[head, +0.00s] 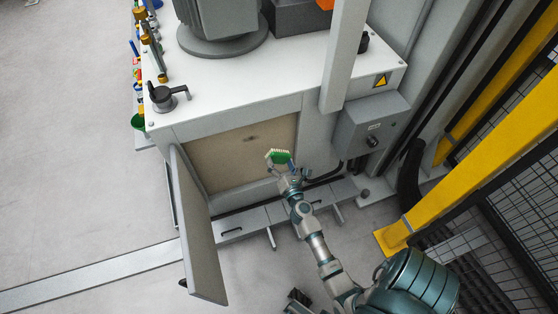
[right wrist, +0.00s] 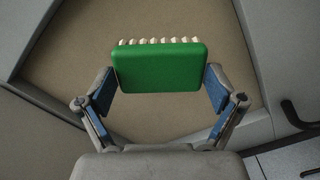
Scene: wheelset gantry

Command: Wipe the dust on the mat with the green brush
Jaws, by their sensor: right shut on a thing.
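The green brush (head: 280,157) is held by my right gripper (head: 287,173) in front of the open compartment of the white cabinet. In the right wrist view the green brush (right wrist: 160,68) sits between the two blue-padded fingers of my right gripper (right wrist: 161,92), with its pale bristles along the far edge. The tan mat (head: 222,172) lies in the compartment behind the brush. A small dark patch of dust (head: 251,138) shows near the upper middle of the mat. In the head view the brush appears below and right of this patch. I cannot tell whether it touches the mat.
The compartment's grey door (head: 198,222) hangs open at the left. A grey switch box (head: 370,130) is on the right, and a yellow post (head: 480,160) stands beyond it. A metal rail (head: 240,226) runs along the floor. Open floor (head: 70,150) is at left.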

